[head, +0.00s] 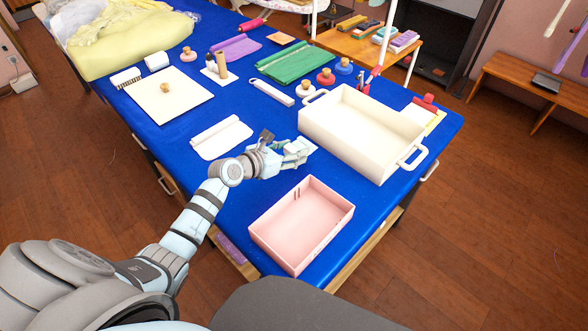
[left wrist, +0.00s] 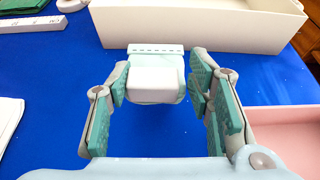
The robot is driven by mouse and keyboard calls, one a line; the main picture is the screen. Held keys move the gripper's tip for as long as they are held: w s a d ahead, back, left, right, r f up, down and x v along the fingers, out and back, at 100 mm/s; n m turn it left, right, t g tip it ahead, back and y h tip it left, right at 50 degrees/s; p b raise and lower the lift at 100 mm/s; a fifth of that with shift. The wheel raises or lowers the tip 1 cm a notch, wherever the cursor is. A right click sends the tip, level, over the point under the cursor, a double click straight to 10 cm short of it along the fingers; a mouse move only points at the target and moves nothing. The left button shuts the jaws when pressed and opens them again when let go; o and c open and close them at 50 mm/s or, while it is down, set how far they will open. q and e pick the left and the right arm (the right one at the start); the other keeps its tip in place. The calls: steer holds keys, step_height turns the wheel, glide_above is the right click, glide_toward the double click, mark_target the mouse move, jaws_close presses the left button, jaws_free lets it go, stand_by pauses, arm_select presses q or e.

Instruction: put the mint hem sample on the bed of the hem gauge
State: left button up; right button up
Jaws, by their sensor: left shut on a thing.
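The mint hem sample (left wrist: 156,92) is a small pale mint piece with a white block on top and a dashed line along its far edge. My left gripper (head: 290,152) is shut on it, with teal finger pads on both sides in the left wrist view (left wrist: 160,88). It is held over the blue table, between the pink tray and the cream tray. A white board with a yellow strip and a red part (head: 427,116), partly behind the cream tray, may be the hem gauge; its bed is largely hidden. My right gripper is not in view.
The large cream tray (head: 397,157) with handles stands to the right, and the empty pink tray (head: 328,235) is nearer. A white marked strip (head: 271,92), a white folded cloth (head: 221,136) and several stoppers lie around. The blue table (head: 254,190) has clear cloth left of the pink tray.

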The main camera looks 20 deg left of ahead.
mark_target(292, 169)
arm_select(q)
step_height(292, 169, down, 5)
steer(key=b, duration=0.2)
steer(key=shift+b, duration=0.3)
steer(key=shift+r, duration=0.2)
steer(key=shift+f, duration=0.1)
steer(key=o, duration=1)
steer(key=shift+o, duration=0.2)
